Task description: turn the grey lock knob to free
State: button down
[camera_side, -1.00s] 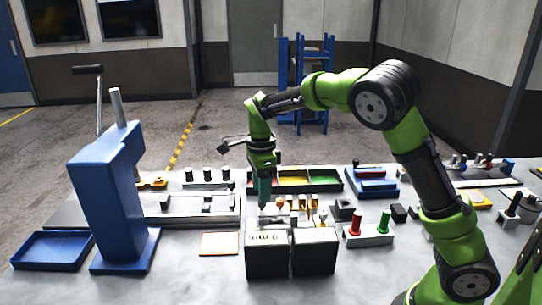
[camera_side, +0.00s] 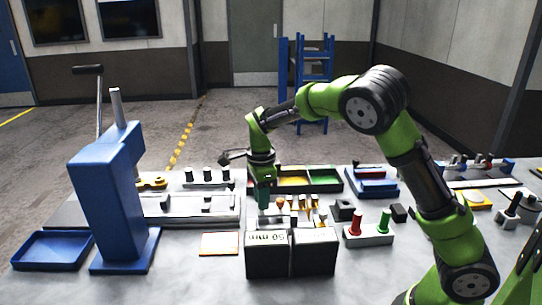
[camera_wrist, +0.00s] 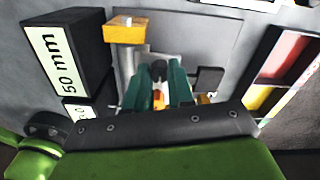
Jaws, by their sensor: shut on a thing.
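My gripper (camera_wrist: 159,74) has teal fingers pointing down at the table. In the wrist view its tips close on a small dark grey rounded piece (camera_wrist: 158,67), which I take for the lock knob. The fingers hide most of it, so I cannot tell how far it is turned. An orange and white part (camera_wrist: 158,97) shows in the gap between the fingers. In the side view my gripper (camera_side: 263,207) is low behind the black blocks, and the knob is hidden there.
A black block marked 50 mm (camera_wrist: 68,52) stands left of the fingers, also at the front in the side view (camera_side: 267,262). A yellow-topped post (camera_wrist: 126,30) and a dark block (camera_wrist: 209,80) flank the fingers. A coloured tray (camera_side: 325,180) lies behind, a blue press (camera_side: 105,205) left.

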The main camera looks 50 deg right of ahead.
jog(key=shift+n, duration=0.4)
jog(key=n, duration=0.3)
jog(key=shift+n, duration=0.4)
jog(key=n, duration=1.3)
jog(key=shift+n, duration=0.3)
jog(key=c, duration=1)
grip_release()
